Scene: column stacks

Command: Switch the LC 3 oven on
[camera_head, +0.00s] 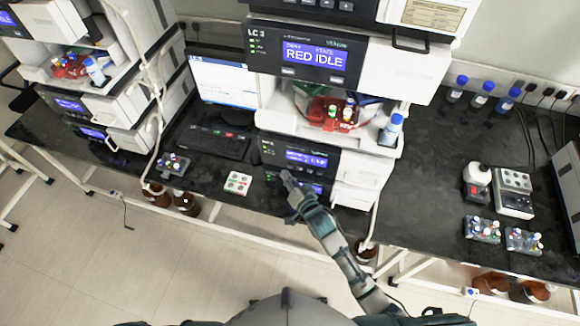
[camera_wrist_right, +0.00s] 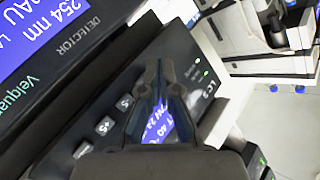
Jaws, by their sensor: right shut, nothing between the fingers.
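The LC 3 stack stands in the middle of the head view. Its lowest dark panel (camera_head: 322,185), below the detector panel, is partly hidden by my right gripper (camera_head: 285,174). In the right wrist view this panel (camera_wrist_right: 118,103) carries an "LC 3" label, green lights (camera_wrist_right: 203,68), buttons marked +5 and -5 (camera_wrist_right: 105,125), and a lit blue display (camera_wrist_right: 160,128) with a reading near 40. My right gripper is shut and empty, its fingertips (camera_wrist_right: 162,68) in front of the panel. I cannot tell whether they touch it. My left gripper is not in view.
Vial racks (camera_head: 482,229) stand at the right.

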